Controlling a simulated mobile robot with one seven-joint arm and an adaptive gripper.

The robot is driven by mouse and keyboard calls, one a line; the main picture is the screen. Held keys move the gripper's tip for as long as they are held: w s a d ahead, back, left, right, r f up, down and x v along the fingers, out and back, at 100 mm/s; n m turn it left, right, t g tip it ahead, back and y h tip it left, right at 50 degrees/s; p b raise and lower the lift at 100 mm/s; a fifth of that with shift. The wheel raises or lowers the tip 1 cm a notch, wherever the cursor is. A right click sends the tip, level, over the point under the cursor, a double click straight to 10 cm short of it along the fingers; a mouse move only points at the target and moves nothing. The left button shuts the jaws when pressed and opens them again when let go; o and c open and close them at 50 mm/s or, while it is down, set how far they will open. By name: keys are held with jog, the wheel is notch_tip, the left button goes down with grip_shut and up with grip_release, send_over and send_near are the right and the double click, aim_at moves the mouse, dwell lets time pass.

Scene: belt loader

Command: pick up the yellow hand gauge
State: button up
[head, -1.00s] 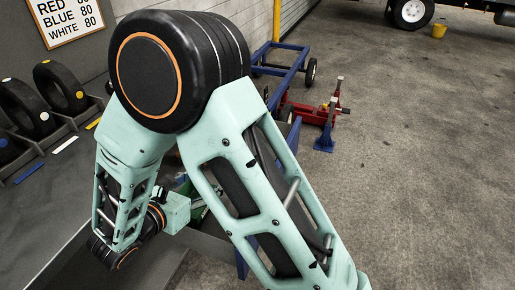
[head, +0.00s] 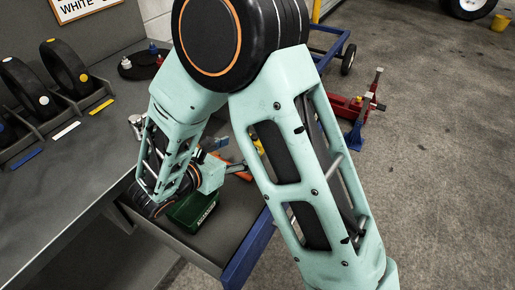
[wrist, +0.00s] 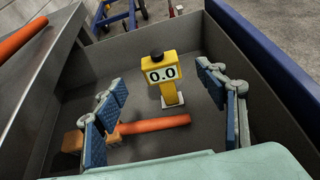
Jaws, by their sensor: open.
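The yellow hand gauge (wrist: 158,72), with a 0.0 display and a dark knob on top, stands in a grey open drawer (wrist: 268,120) in the wrist view. My gripper (wrist: 162,92) is open, with its blue-padded fingers apart on the left and right of the picture. The gauge shows between and beyond them, with no visible contact. In the head view my arm hides most of the gripper; a small yellow patch (head: 257,143) beside the arm may be the gauge.
An orange-handled tool (wrist: 155,125) lies in the drawer, nearer than the gauge. A green box (head: 195,208) also sits in the drawer. A grey bench (head: 60,185) with tyres in a rack (head: 75,108) adjoins it. A red jack (head: 345,104) stands on the floor.

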jog(key=b+x, duration=0.1)
jog(key=x, duration=0.8)
jog(key=shift+w, duration=0.15)
jog(key=shift+c, duration=0.2)
jog(key=c, duration=1.3)
jog(key=shift+r, duration=0.15)
jog(key=shift+c, duration=0.2)
